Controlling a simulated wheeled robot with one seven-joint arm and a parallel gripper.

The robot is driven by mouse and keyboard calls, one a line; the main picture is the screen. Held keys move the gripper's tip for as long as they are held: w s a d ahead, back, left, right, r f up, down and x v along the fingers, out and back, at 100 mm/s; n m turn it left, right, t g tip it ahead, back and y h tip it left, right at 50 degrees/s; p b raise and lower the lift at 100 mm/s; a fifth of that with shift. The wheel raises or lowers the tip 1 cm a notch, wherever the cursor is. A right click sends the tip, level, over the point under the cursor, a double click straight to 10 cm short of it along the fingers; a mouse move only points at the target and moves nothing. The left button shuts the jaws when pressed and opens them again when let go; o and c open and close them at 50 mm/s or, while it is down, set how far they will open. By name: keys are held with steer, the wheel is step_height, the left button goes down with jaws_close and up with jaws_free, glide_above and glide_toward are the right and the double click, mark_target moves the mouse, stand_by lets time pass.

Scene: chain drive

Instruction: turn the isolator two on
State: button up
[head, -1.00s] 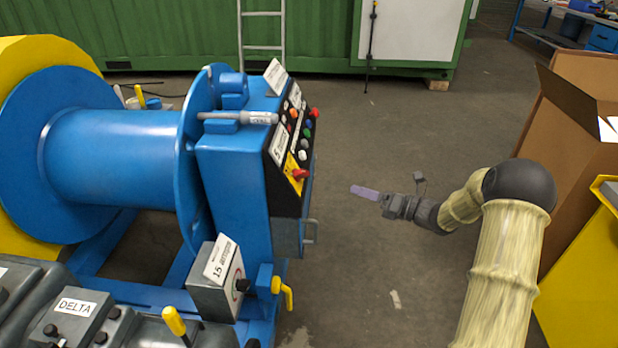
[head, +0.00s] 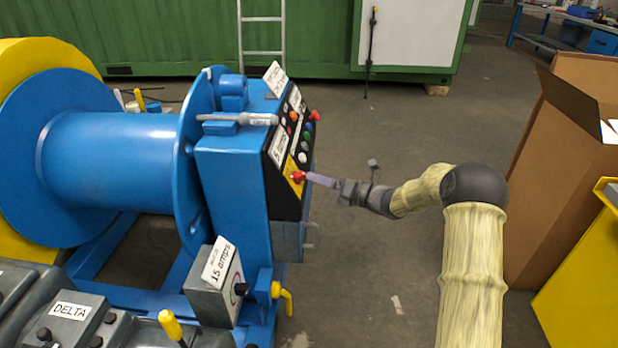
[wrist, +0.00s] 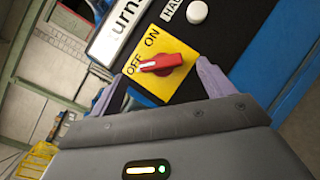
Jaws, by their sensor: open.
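A red rotary isolator switch (wrist: 160,65) sits on a yellow plate (wrist: 150,95) marked OFF and ON in the wrist view. Its white pointer line lies toward the OFF word. In the head view the red switch (head: 298,176) is low on the black panel of the blue machine. My gripper (wrist: 160,84) is open, with one purple finger on each side of the switch. Whether the fingers touch it I cannot tell. In the head view my gripper (head: 312,178) reaches the panel from the right. No number for the switch is readable.
Above the switch on the black panel (head: 284,190) are several coloured buttons and another red knob (head: 314,116). A grey box labelled 15 amps (head: 218,285) stands lower. A cardboard box (head: 560,190) is right of my arm.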

mark_target(302, 176)
steer(key=shift+x, duration=2.35)
steer(key=c, duration=1)
